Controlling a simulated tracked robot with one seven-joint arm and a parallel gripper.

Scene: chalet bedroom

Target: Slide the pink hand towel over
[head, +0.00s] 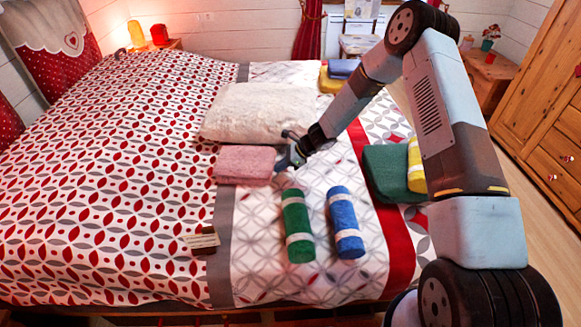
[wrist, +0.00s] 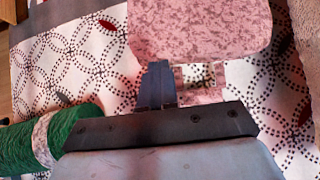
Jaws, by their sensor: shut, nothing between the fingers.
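The pink hand towel (head: 245,165) lies folded on the bed, in front of a cream fluffy cushion. In the wrist view the towel (wrist: 200,25) fills the top middle. My gripper (head: 285,160) is at the towel's right end, low over the bed. Its fingers (wrist: 158,85) are shut and empty, close to the towel's near edge in the wrist view. I cannot tell whether they touch it.
A green rolled towel (head: 297,225) and a blue rolled towel (head: 345,222) lie in front of my gripper. The cream cushion (head: 258,112) lies behind. A folded green towel (head: 388,172) is to the right. Patterned bedspread (head: 130,180) left of the pink towel is clear.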

